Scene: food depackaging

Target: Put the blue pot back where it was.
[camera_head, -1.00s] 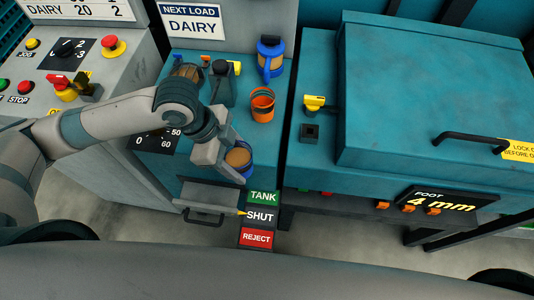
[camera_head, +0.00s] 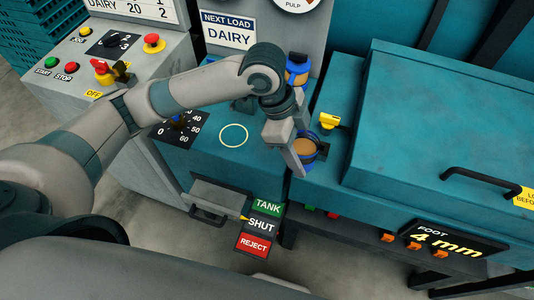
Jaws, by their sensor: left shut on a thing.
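The blue pot (camera_head: 310,160) with tan contents is in my left gripper (camera_head: 299,152), which is shut on it. A pale ring mark (camera_head: 233,135) lies bare on the bench top, to the left of the pot. My right gripper is not in view.
The large teal machine (camera_head: 440,130) with a yellow handle (camera_head: 328,121) stands to the right. A dial (camera_head: 179,129) is left of the ring. A TANK/SHUT/REJECT panel (camera_head: 262,228) is in front.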

